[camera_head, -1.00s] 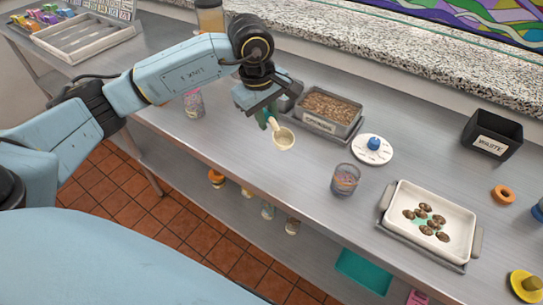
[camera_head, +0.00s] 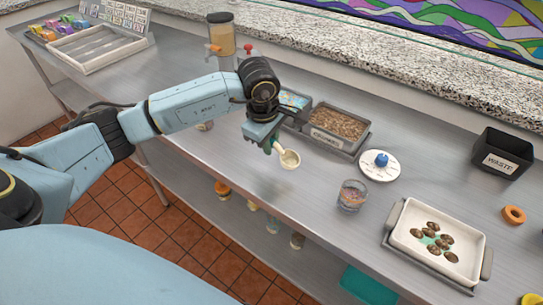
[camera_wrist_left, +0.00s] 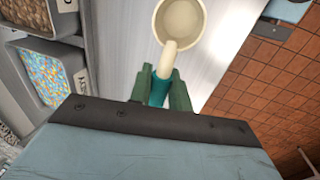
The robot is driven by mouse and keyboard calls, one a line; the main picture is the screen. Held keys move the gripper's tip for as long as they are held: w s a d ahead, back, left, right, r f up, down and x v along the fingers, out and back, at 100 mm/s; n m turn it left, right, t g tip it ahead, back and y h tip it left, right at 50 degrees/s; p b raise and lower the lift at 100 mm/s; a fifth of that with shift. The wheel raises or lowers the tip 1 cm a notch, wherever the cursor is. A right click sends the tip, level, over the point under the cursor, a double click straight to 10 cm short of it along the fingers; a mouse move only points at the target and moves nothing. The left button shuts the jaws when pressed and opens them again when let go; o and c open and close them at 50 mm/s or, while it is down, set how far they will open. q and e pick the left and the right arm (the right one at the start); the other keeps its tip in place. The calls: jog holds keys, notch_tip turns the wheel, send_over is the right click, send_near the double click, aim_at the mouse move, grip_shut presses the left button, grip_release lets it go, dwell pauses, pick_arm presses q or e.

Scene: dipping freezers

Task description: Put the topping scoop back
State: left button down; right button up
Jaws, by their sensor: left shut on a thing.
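My left gripper (camera_head: 269,146) is shut on the teal handle of the topping scoop (camera_head: 290,160), which has a cream bowl. The scoop hangs in front of the topping bins, above the steel counter. In the left wrist view the scoop (camera_wrist_left: 180,22) points away from the fingers (camera_wrist_left: 165,88), and its bowl looks empty. A bin of brown topping (camera_head: 338,123) with a label stands behind the gripper. A bin of multicoloured sprinkles shows in the left wrist view (camera_wrist_left: 40,72), and is partly hidden by my arm in the head view. My right gripper is out of view.
A white lid with a blue knob (camera_head: 376,166) and a glass with sprinkles (camera_head: 352,195) are to the right. Further right are a white tray (camera_head: 408,225) of brown pieces and a black waste bin (camera_head: 502,153). A dispenser (camera_head: 221,35) stands at the back.

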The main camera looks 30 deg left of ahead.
aim_at(272, 165)
pick_arm(q)
jog(key=shift+f, duration=2.3)
jog(key=shift+f, duration=0.1)
jog(key=shift+f+b, duration=0.15)
jog(key=shift+b, duration=0.15)
jog(key=c, duration=1.3)
grip_release()
jog(key=s+r, duration=0.3)
jog(key=r, duration=1)
jog(key=shift+d, duration=0.15)
